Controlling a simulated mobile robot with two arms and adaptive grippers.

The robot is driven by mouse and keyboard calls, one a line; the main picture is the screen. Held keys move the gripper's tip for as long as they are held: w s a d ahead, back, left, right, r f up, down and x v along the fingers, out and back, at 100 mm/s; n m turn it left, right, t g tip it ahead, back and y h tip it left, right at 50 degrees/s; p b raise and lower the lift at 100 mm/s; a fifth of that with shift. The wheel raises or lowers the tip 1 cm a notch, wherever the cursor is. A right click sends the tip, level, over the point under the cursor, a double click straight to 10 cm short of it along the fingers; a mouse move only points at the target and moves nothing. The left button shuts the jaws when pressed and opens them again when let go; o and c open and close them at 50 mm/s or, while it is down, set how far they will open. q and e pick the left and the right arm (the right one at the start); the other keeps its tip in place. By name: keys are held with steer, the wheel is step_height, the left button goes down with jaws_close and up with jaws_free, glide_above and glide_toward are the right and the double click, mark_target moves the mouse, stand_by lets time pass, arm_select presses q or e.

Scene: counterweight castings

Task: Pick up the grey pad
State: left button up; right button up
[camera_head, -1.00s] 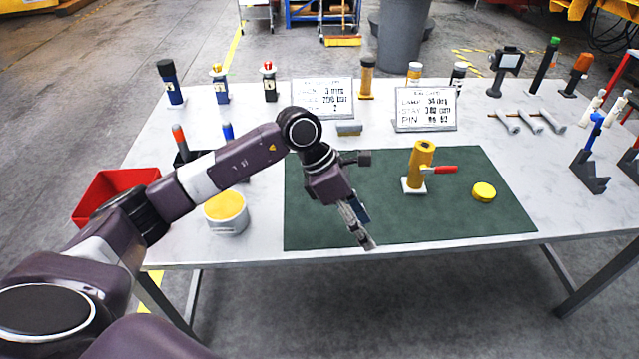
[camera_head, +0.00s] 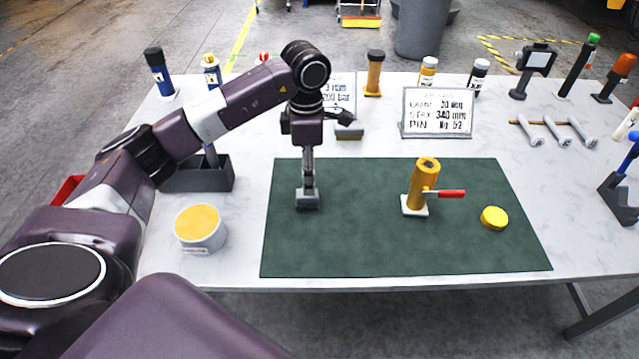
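A small block with a grey top and a tan lower edge (camera_head: 349,132) lies on the white table just behind the green mat; it is the thing that looks most like the grey pad. My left gripper (camera_head: 307,198) points straight down over the back left part of the mat, in front and to the left of that block and apart from it. Its grey fingertips show as one flat, wide shape, so I cannot tell if they are apart or hold anything. My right gripper is not in view.
On the green mat (camera_head: 370,250) stand a yellow cylinder with a red lever (camera_head: 424,182) and a yellow disc (camera_head: 494,217). A white pot with a yellow top (camera_head: 200,228) and a dark bin (camera_head: 200,178) are left. A sign (camera_head: 437,112) and several bottles stand behind.

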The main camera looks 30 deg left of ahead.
mark_target(307, 198)
arm_select(q)
steer(key=shift+w+f, duration=0.25)
steer(key=shift+f, duration=0.05)
steer(key=f+p, duration=0.1)
steer(key=s+f+p, duration=0.1)
steer(key=f, duration=0.1)
steer(key=shift+s+a, duration=0.1)
steer(key=shift+s, duration=0.05)
steer(key=f, duration=0.3)
steer(key=shift+w+a+p, duration=0.1)
steer(key=shift+w+p, duration=0.15)
steer(key=shift+p, duration=0.15)
steer(key=shift+f, duration=0.5)
steer(key=c, duration=1.2)
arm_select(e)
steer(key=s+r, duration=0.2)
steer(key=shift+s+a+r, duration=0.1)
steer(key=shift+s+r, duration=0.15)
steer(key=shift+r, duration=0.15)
